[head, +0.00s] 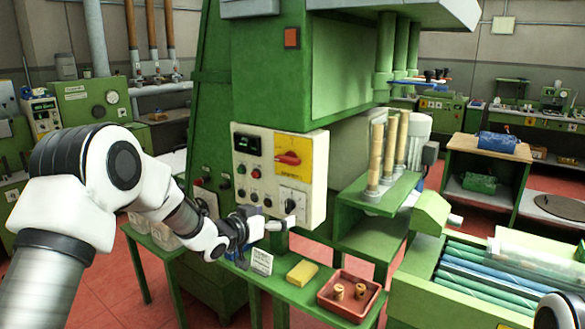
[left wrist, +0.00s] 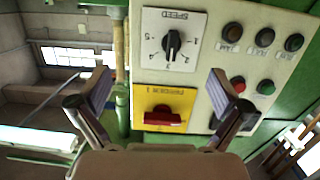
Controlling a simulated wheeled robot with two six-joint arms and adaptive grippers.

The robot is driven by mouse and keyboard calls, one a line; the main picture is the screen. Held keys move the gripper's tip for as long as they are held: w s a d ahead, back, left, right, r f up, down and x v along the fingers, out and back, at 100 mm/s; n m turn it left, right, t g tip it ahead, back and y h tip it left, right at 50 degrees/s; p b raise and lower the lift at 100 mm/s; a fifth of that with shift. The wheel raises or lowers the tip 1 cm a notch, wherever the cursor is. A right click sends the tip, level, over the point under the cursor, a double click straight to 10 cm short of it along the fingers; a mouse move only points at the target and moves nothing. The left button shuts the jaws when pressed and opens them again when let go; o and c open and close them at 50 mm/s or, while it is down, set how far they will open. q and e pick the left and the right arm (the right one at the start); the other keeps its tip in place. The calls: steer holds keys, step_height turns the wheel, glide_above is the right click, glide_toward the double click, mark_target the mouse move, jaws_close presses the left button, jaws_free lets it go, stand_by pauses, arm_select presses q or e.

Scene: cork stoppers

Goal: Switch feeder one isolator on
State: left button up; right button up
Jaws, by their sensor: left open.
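The feeder one isolator is a red rotary handle (head: 288,158) on a yellow plate at the upper right of the cream control panel (head: 262,168). In the left wrist view, which is upside down, the red handle (left wrist: 162,117) lies across the picture on the yellow plate (left wrist: 180,97). My left gripper (head: 283,221) is in front of the panel's lower edge, below the isolator. In the left wrist view my left gripper (left wrist: 161,92) is open and empty, its fingers either side of the panel part with the isolator, apart from the handle. My right gripper is out of view.
A black speed knob (left wrist: 172,43) sits beside the isolator, with several push buttons (left wrist: 265,37) near it. Below the panel, a green bench holds a yellow block (head: 302,273) and a red tray (head: 333,301) with corks. A green shelf with wooden rods (head: 390,150) stands right of the panel.

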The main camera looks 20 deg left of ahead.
arm_select(q)
steer(key=t, duration=0.2)
glide_toward(284, 161)
steer(key=x, duration=0.3)
steer(key=shift+h, duration=0.3)
steer(key=p+x, duration=0.3)
steer(key=x, duration=0.5)
steer(key=shift+a, duration=0.1)
steer(key=shift+s+f, duration=0.1)
steer(key=shift+s, duration=0.05)
steer(key=c, duration=1.2)
